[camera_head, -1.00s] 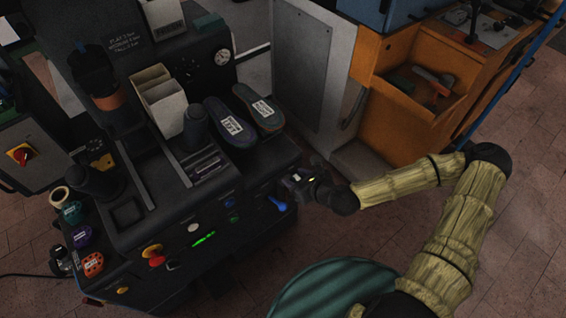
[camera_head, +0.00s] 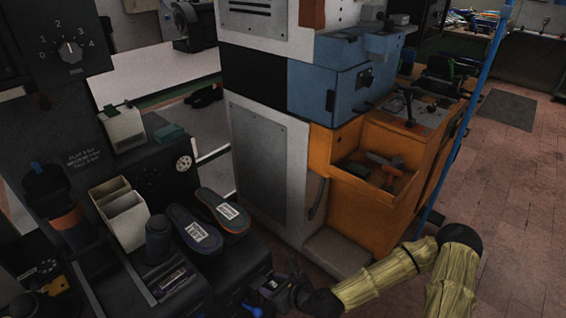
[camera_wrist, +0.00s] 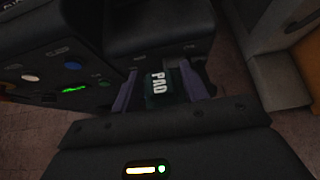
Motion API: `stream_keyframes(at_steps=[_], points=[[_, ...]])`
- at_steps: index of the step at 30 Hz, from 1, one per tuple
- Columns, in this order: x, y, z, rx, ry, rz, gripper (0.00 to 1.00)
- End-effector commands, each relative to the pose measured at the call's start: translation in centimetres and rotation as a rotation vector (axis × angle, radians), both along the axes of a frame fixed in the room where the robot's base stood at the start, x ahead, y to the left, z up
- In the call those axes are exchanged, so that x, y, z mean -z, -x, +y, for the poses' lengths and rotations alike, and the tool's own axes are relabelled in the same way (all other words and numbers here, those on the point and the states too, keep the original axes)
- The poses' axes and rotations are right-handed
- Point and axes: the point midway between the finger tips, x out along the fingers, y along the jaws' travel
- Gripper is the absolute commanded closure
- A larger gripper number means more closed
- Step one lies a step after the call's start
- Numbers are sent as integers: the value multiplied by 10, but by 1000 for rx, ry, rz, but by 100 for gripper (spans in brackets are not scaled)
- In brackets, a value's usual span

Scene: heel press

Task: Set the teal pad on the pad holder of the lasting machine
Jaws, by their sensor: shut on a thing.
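My gripper (camera_head: 274,287) is at the front right of the black machine (camera_head: 93,238), low in the head view. In the wrist view its two purplish fingers (camera_wrist: 160,88) are shut on a dark greenish block marked PAD (camera_wrist: 159,84), which I take for the teal pad. The dim light leaves its colour unclear. In the head view the pad is too small and dark to make out well. A dark upright cylinder (camera_head: 157,242) and a slotted part (camera_head: 172,281) are on the machine top. I cannot tell which part is the pad holder.
Two labelled shoe soles (camera_head: 210,222) lie on the machine beside a cream bin (camera_head: 124,216). A blue knob (camera_wrist: 72,65) is on the machine front near my gripper. A grey cabinet (camera_head: 262,165) and an orange workbench (camera_head: 365,212) stand behind. Open floor is at the right.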

Motion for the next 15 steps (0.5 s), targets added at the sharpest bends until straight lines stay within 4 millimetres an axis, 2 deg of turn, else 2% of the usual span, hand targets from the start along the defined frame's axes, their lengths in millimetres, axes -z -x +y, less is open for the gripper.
stream_keyframes(at_steps=[4,8,11,15], points=[[1,-7,-5,30,1,1,95],[6,-31,-24,135,3,2,95],[12,-59,-51,269,5,3,95],[19,-98,-99,481,6,4,95]])
